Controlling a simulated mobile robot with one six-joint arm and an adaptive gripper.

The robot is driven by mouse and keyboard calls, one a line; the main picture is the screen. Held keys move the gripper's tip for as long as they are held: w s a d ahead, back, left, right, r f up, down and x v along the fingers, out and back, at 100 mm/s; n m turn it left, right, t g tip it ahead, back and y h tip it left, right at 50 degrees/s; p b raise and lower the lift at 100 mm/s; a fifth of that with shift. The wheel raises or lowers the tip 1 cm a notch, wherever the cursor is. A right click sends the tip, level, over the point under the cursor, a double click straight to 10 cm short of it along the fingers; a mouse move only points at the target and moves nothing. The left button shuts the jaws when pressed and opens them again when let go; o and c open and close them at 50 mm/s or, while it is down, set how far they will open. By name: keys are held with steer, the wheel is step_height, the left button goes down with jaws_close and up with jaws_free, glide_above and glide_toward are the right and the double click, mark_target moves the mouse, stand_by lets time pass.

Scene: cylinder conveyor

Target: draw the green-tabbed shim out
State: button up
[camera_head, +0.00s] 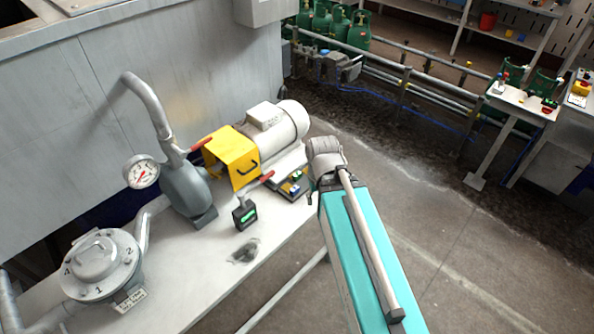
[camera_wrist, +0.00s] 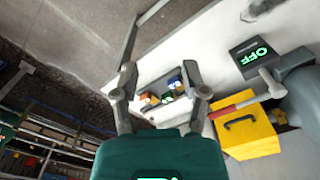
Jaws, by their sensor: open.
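The green-tabbed shim (camera_wrist: 167,97) shows as a small green tab in the wrist view, between an orange-brown tab (camera_wrist: 150,98) and a blue tab (camera_wrist: 177,82). In the head view the green tab (camera_head: 297,174) is small, beside the motor's base. My gripper (camera_wrist: 158,67) is open and empty, its fingers apart on either side of the tabs in the picture. It looks down from above; contact is not seen.
On the bench (camera_head: 190,318) stand a white motor (camera_head: 285,125), a yellow guard (camera_head: 228,155) with a red-handled lever, a grey pump (camera_head: 185,190) with a gauge, and a dark box (camera_wrist: 255,55) reading OFF. Open floor lies right of the bench.

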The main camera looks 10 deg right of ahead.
mark_target(296, 173)
steer(key=o, duration=0.3)
steer(key=shift+w, duration=0.15)
steer(key=shift+o, duration=1.1)
steer(key=w+f+n+b, duration=0.3)
steer(key=w, duration=1.1)
steer(key=w+a+f+n+b, duration=0.1)
steer(key=w+f+n+b, duration=0.3)
steer(key=w, duration=1.1)
steer(key=shift+w, duration=0.3)
steer(key=shift+a, duration=0.1)
steer(key=shift+f, duration=0.15)
step_height(296, 173, down, 14)
steer(key=b, duration=1.4)
steer(key=shift+r, duration=0.25)
